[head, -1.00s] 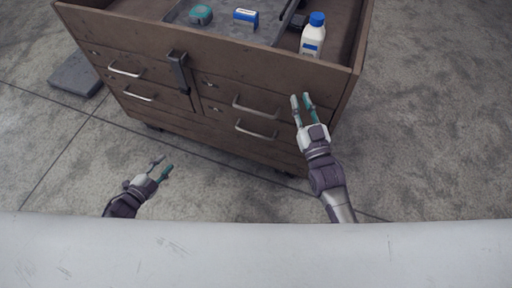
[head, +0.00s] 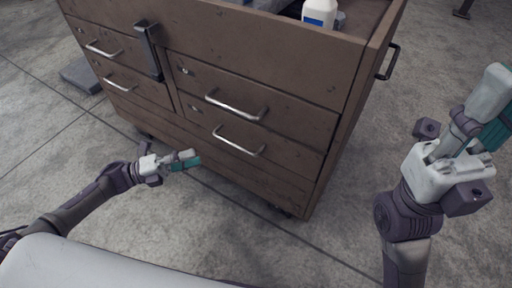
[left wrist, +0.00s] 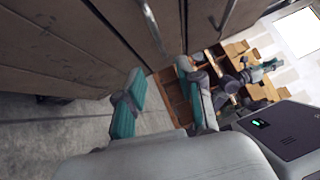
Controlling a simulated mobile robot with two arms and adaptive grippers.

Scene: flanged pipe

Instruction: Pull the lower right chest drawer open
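The brown chest (head: 230,60) fills the middle of the head view. Its lower right drawer (head: 275,150) looks shut, with a silver bar handle (head: 238,142). My left gripper (head: 188,160) is in front of the chest, left of and a little below that handle in the picture, apart from it. In the left wrist view its two teal fingers (left wrist: 162,100) are spread with nothing between them; bar handles show beyond, one (left wrist: 151,22) nearer the middle. My right gripper (head: 492,105) is raised at the right, away from the chest; its fingers overlap in view.
The upper right drawer's handle (head: 236,107) is just above. A dark latch (head: 149,50) sits between the drawer columns, and a side handle (head: 389,62) sticks out at right. A white bottle (head: 319,13) stands on top. The floor before the chest is clear.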

